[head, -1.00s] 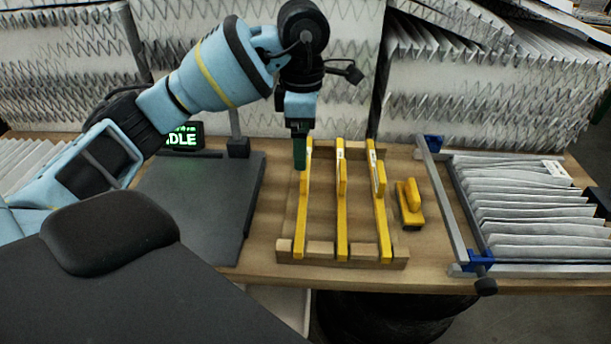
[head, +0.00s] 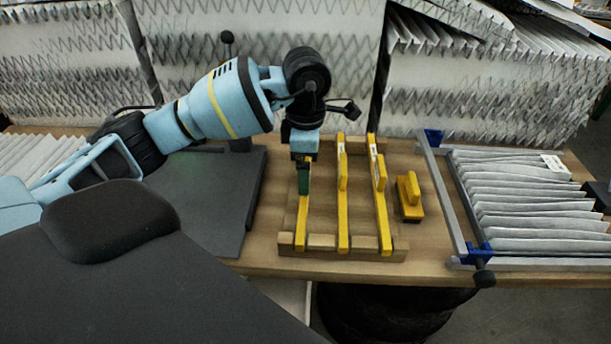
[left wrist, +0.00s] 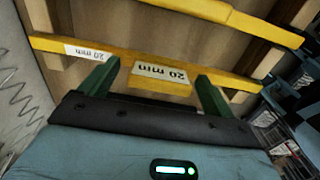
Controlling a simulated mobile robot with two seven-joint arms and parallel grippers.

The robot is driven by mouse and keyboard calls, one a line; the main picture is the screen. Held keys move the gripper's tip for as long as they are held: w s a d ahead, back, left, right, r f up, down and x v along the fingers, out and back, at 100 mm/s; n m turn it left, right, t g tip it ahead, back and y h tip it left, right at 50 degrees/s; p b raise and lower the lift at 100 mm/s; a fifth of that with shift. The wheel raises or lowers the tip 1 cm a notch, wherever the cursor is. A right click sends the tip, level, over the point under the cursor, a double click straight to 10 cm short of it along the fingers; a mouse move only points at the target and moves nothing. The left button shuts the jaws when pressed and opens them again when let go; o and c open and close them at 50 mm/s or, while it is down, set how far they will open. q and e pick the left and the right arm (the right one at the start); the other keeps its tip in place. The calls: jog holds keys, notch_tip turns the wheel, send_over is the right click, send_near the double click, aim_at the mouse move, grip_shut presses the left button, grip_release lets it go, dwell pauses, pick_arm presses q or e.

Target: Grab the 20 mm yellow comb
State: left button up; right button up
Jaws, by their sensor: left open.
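The 20 mm yellow comb (head: 301,228) is the leftmost of three yellow combs lying on a wooden rack (head: 321,247). In the left wrist view the comb (left wrist: 132,59) shows two white "20 mm" labels, one on its bar and one on its raised grip block. My left gripper (head: 304,182) points down over this comb and covers its far part in the head view. In the left wrist view the open gripper (left wrist: 158,72) has one green finger past each end of the grip block, with a gap on both sides. My right gripper is not in view.
The middle comb (head: 342,220) and right comb (head: 382,222) lie close to the right. A small yellow tool (head: 409,198) sits beside the rack. A framed pleated filter (head: 520,210) is further right, and a dark grey panel (head: 205,205) lies left.

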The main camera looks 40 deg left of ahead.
pick_arm(q)
jog(key=c, duration=1.2)
jog(key=shift+r, duration=0.15)
jog(key=shift+r, duration=0.6)
notch_tip(320, 180, up, 2)
jog(key=shift+s+d+r, duration=0.1)
jog(key=shift+d, duration=0.05)
jog(key=s+d, duration=0.2)
jog(key=s, duration=0.2)
jog(key=s+d+r, duration=0.1)
jog(key=s+d, duration=0.2)
jog(key=s, duration=0.2)
jog(key=s+d, duration=0.3)
jog(key=s, duration=0.1)
jog(key=shift+s+d+r, duration=0.15)
jog(key=shift+d+r, duration=0.05)
